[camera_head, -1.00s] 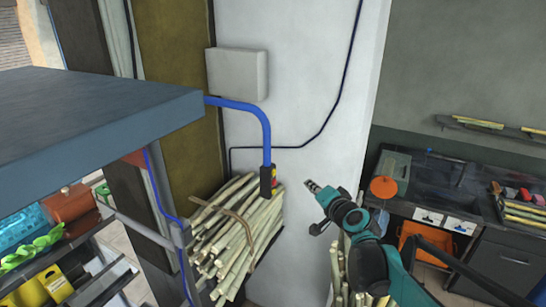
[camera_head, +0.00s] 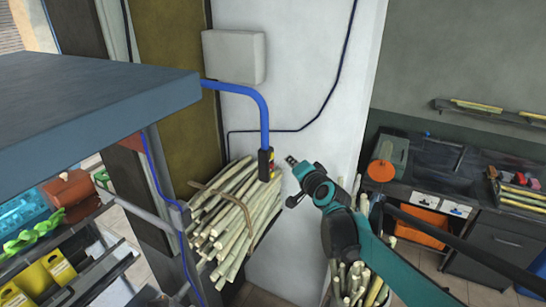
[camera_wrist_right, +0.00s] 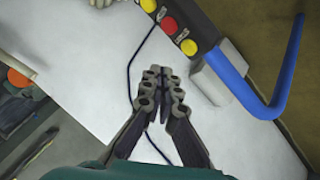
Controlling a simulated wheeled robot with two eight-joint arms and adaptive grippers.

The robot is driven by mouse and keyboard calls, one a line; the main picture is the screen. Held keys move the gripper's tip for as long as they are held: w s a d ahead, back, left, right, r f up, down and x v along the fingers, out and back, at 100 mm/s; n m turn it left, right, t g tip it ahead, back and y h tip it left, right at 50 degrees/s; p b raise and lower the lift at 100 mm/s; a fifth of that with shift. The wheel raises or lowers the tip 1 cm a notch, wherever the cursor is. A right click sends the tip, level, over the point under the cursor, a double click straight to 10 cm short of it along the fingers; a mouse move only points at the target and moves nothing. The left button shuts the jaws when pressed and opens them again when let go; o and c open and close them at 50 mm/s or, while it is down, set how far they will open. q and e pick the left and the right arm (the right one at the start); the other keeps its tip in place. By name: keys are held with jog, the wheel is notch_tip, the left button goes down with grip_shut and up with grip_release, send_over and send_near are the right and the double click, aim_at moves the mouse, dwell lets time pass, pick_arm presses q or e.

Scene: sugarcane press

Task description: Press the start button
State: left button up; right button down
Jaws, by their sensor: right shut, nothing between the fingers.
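The control box (camera_head: 265,165) is a dark narrow box at the lower end of a blue pipe, beside the white wall. In the right wrist view it shows a red button (camera_wrist_right: 169,25) between a yellow button (camera_wrist_right: 189,47) and another yellow button (camera_wrist_right: 148,5). Their small labels are too blurred to read, so I cannot tell which one is the start button. My right gripper (camera_head: 291,161) is shut and empty, just right of the box and apart from it. In the wrist view its fingertips (camera_wrist_right: 158,72) lie below and left of the buttons. My left gripper is not in view.
A bundle of sugarcane (camera_head: 225,215) stands below and left of the box. The blue pipe (camera_head: 264,115) rises above it to a dark slab (camera_head: 95,100) at left. A grey wall box (camera_head: 234,56) hangs above. A sink counter (camera_head: 440,165) stands at right.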

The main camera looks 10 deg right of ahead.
aim_at(272, 156)
jog(key=shift+w+a, duration=0.35)
jog(key=shift+a, duration=0.2)
jog(key=shift+w+a, duration=0.35)
jog(key=shift+a, duration=0.2)
jog(key=shift+w+a, duration=0.1)
dwell(0.6)
jog(key=shift+w+a, duration=0.15)
jog(key=shift+a, duration=0.15)
jog(key=shift+w+a+b, duration=0.25)
jog(key=shift+a+b, duration=0.1)
dwell(0.8)
dwell(0.3)
jog(key=shift+s+d, duration=0.5)
jog(key=shift+d, duration=0.25)
